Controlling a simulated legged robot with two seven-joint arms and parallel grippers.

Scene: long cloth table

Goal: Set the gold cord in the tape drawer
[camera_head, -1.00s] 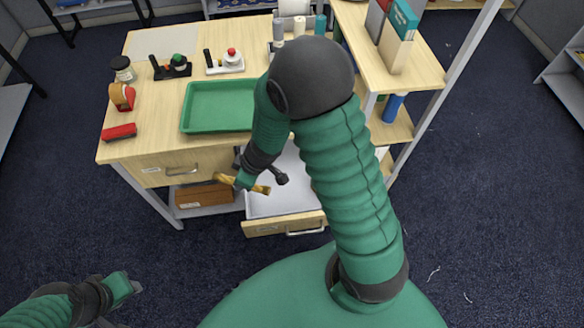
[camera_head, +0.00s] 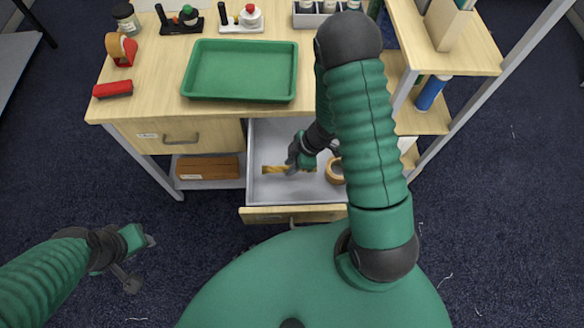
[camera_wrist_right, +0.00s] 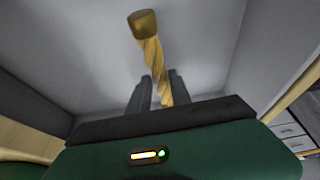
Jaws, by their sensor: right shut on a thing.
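The gold cord (camera_head: 274,169) is a short twisted gold piece with a thicker end. My right gripper (camera_head: 293,168) is shut on it, inside the outline of the open drawer (camera_head: 262,193). In the right wrist view the gold cord (camera_wrist_right: 152,62) stands out between the two dark fingers (camera_wrist_right: 158,92) against the grey drawer interior. Whether it touches the drawer floor I cannot tell. A tan tape roll (camera_head: 335,171) lies in the drawer to the right of the gripper. My left gripper (camera_head: 140,262) is low at the left over the floor, away from the desk; its fingers are small and unclear.
A green tray (camera_head: 240,71) sits on the desktop above the drawer. A closed drawer (camera_head: 165,133) is to the left, with a brown box (camera_head: 208,168) on the shelf below. A red stapler-like object (camera_head: 113,89) and a tape dispenser (camera_head: 121,48) stand at the desk's left.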

